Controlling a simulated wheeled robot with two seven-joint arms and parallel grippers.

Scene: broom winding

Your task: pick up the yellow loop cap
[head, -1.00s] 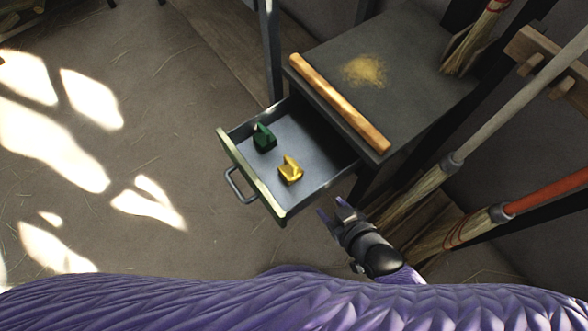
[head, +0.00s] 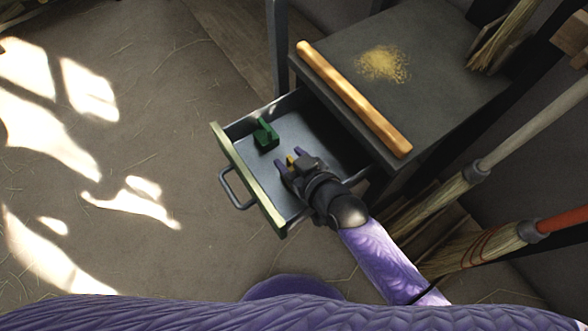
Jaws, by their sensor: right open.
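The yellow loop cap (head: 291,160) lies in the open drawer (head: 234,168) and is mostly hidden by my right gripper; only a small yellow part shows. My right gripper (head: 289,159) is over the drawer with its fingers open, one on each side of the yellow cap. I cannot tell whether the fingers touch it. A green loop cap (head: 265,134) sits farther back in the drawer, to the left, apart from the gripper. My left gripper is not in view.
The dark workbench top (head: 440,60) carries a wooden bar (head: 352,98) along its edge and a scatter of yellow straw bits (head: 383,64). Brooms (head: 470,180) stand to the right, close to my right arm. The floor at left is clear.

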